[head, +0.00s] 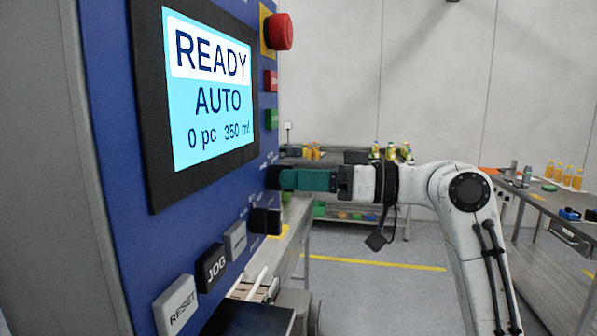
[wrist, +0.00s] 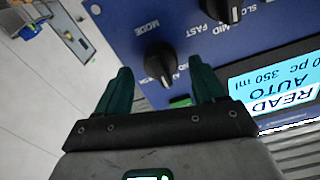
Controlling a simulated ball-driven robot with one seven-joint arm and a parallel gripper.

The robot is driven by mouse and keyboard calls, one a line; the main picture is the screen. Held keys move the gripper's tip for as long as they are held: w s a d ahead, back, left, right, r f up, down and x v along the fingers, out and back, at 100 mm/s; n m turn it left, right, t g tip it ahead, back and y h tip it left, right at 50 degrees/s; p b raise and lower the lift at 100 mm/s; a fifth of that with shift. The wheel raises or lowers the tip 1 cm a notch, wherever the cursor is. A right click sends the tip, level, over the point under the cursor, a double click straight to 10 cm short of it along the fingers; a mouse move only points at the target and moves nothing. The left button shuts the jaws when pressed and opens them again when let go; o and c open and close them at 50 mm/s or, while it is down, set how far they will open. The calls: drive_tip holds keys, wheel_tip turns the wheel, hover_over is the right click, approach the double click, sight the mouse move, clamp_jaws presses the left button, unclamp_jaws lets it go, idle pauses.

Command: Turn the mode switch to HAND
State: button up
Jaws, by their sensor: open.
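The mode switch (wrist: 160,60) is a round black knob with a white pointer line, on the blue panel under a MODE label in the wrist view. My open gripper (wrist: 160,72) has one green finger on each side of it, with no clear contact visible. The small position labels are partly hidden. In the head view, the switch (head: 273,177) is a dark knob at the panel's right edge, directly at the fingertips of my gripper (head: 287,180). The display (head: 208,90) reads READY, AUTO, 0 pc, 350 ml.
A second black knob (wrist: 225,8) marked MID and FAST sits close by; in the head view it is below the mode switch. A red mushroom button (head: 280,32), red and green buttons (head: 271,119) are above. JOG (head: 212,268) and RESET (head: 176,305) keys are lower left.

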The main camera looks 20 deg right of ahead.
drive_tip(key=shift+w+a, duration=0.25)
drive_tip(key=shift+a, duration=0.15)
drive_tip(key=c, duration=1.1)
